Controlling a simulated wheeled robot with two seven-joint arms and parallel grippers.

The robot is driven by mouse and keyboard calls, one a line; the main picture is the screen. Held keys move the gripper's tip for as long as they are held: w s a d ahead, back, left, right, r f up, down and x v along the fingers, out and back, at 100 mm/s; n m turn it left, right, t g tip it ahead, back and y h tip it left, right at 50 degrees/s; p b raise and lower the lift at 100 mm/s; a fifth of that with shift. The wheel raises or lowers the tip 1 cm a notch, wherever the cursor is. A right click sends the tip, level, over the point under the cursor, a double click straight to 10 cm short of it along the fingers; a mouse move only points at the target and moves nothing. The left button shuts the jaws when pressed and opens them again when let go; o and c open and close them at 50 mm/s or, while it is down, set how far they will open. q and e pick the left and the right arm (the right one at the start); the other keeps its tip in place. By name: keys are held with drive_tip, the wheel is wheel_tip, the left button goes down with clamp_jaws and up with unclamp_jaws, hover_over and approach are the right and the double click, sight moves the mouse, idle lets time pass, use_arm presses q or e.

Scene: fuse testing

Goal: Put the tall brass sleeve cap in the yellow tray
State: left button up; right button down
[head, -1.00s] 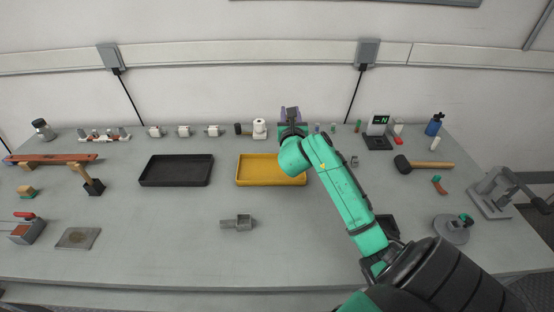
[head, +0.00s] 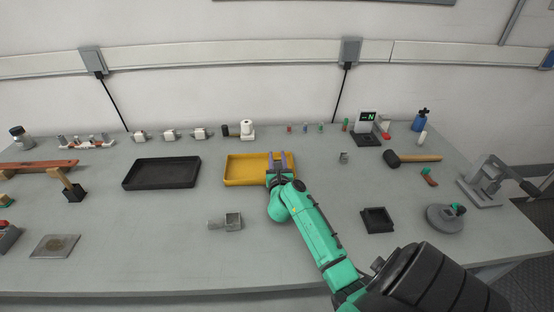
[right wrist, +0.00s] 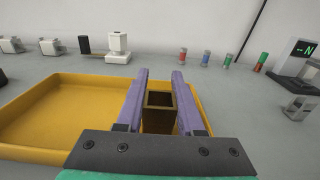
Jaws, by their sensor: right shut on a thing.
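The yellow tray (head: 245,172) lies near the middle of the table. My right gripper (head: 277,158) is at the tray's right end, pointing away from me. In the right wrist view its two purple fingers (right wrist: 160,78) are shut on a hollow, square-mouthed brass sleeve cap (right wrist: 160,117), held with its opening upward. The yellow tray (right wrist: 45,120) spreads to the left and beneath the fingers there. The cap's lower end is hidden, so I cannot tell whether it touches the tray. My left gripper is not in view.
A black tray (head: 160,173) lies left of the yellow one. A grey metal fitting (head: 226,222) lies in front. Several small coloured fuses (head: 306,128) stand behind, left of a display device (head: 367,125). A small black square tray (head: 377,220) sits right of my arm.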

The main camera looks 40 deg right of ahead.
drive_tip(key=c, duration=0.5)
unclamp_jaws()
drive_tip(key=shift+r, duration=0.1)
drive_tip(key=v, duration=1.2)
drive_tip(key=shift+a, duration=0.1)
